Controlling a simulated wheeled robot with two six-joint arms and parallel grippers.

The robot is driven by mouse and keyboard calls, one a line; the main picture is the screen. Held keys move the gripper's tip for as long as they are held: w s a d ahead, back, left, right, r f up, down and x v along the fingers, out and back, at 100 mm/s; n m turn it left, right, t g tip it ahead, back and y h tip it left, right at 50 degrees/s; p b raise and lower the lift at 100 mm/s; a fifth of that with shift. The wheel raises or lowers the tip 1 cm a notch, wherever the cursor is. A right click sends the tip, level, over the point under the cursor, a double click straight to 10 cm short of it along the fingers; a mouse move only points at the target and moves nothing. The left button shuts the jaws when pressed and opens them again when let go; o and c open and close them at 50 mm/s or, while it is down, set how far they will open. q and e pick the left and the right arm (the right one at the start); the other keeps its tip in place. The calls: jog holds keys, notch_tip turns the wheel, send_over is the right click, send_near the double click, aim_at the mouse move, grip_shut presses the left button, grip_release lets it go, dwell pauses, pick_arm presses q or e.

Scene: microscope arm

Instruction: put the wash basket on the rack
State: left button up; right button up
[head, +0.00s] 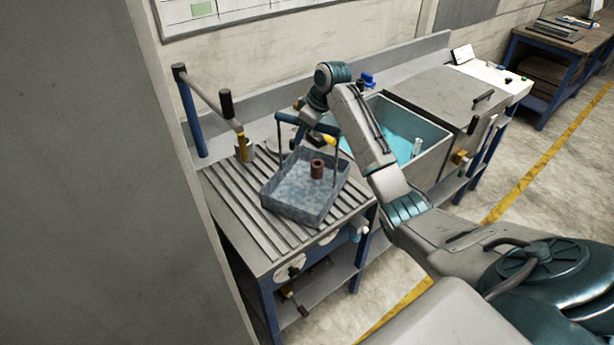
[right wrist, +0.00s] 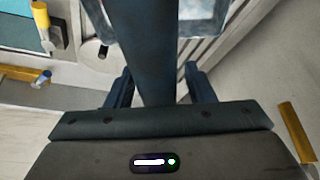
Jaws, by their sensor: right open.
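The wash basket (head: 286,205) is a grey-blue open box with a tall blue bar handle (head: 322,126). It appears to rest, turned at an angle, on the right part of the slatted metal rack (head: 240,205). A reddish-brown cylindrical part (head: 317,169) stands in the basket. My right gripper (head: 300,122) is at the handle, above the back of the basket. In the right wrist view the handle bar (right wrist: 155,55) runs between the open fingers (right wrist: 160,88), with a gap visible on both sides. My left gripper is out of view.
Right of the rack is a sink tank (head: 405,135) with blue liquid. A blue post with a lever arm (head: 208,92) stands at the rack's back left. A grey closed cabinet (head: 450,95) stands farther right. A large grey panel fills the left side.

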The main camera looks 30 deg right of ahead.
jog(key=shift+c, duration=0.2)
grip_shut()
jog(key=shift+r, duration=0.15)
